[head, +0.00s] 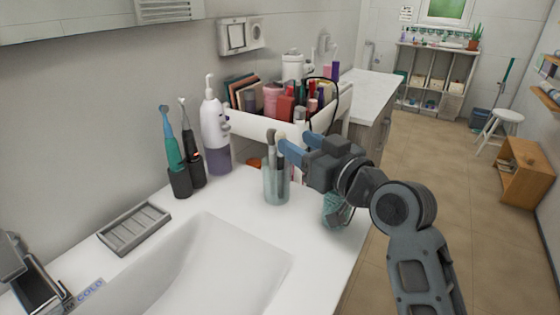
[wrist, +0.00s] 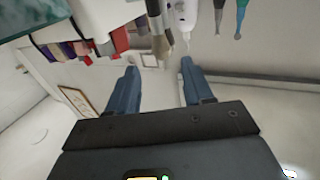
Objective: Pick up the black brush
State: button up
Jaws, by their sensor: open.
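Two makeup brushes stand in a clear teal-tinted glass (head: 276,188) on the white counter, heads up. The dark brush (head: 270,148) is the left one; the second brush (head: 281,152) is right beside it. My gripper (head: 284,146) has its blue fingers at the height of the brush heads, partly overlapping them. In the wrist view, which appears upside down, the fingers of my gripper (wrist: 160,68) are apart with nothing between them. The brushes (wrist: 155,25) show just beyond the fingertips, near the middle of the gap. I cannot tell there which brush is the dark one.
A white cart (head: 262,125) full of cosmetics stands behind the glass. A pump bottle (head: 215,130) and electric toothbrushes (head: 172,150) stand at left. A teal mesh item (head: 337,210) lies by the counter edge under my arm. The sink (head: 210,265) is in front.

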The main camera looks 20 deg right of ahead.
aim_at(284, 135)
jog(key=shift+p+x, duration=0.4)
jog(key=shift+x, duration=1.6)
jog(key=shift+a, duration=0.15)
jog(key=shift+c, duration=0.3)
grip_shut()
